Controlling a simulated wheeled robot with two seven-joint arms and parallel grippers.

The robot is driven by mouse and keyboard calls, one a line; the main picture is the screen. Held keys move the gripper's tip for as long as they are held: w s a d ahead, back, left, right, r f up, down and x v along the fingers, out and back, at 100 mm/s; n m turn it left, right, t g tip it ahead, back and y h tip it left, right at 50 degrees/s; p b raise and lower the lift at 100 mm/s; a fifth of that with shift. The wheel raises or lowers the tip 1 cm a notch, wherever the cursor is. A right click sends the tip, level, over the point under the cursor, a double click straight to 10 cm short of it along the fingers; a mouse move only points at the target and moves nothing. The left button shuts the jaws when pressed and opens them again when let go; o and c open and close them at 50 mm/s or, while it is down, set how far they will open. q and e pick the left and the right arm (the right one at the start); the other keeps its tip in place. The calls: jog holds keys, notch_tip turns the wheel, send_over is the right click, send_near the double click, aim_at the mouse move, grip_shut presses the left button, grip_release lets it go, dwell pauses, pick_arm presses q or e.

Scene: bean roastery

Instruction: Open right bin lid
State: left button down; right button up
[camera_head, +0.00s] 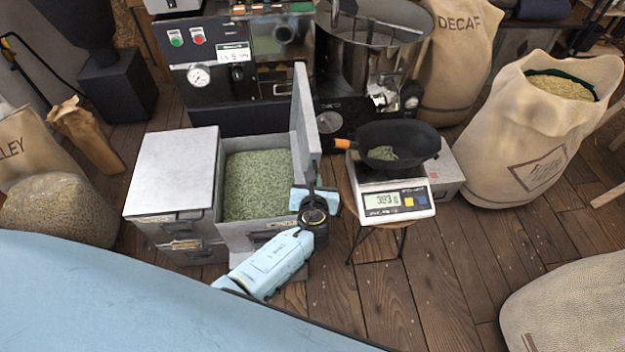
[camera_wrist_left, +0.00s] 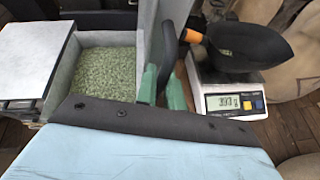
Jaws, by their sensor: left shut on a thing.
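The right bin (camera_head: 235,234) is a grey metal bin full of pale green beans (camera_head: 258,180). Its lid (camera_head: 305,122) stands about upright along the bin's right side, so the bin is open. The lid and beans (camera_wrist_left: 105,70) also show in the left wrist view. My left gripper (camera_head: 314,190) is at the near end of the lid. In the left wrist view its green fingers (camera_wrist_left: 163,88) are shut on the dark lid handle (camera_wrist_left: 168,48), partly hidden between them. My right gripper is not in view.
The left bin's flat lid (camera_head: 172,168) is closed. A scale (camera_head: 392,200) with a black pan (camera_head: 405,140) of beans stands on a stool close right of the raised lid. The roaster (camera_head: 230,65) is behind. Sacks (camera_head: 535,140) stand right; open floor lies in front.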

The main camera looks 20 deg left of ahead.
pick_arm(q)
jog(key=c, duration=1.8)
grip_release()
jog(key=p+v, duration=0.3)
jog(key=v, duration=1)
jog(key=shift+s+p, duration=0.25)
jog(key=shift+p, duration=0.1)
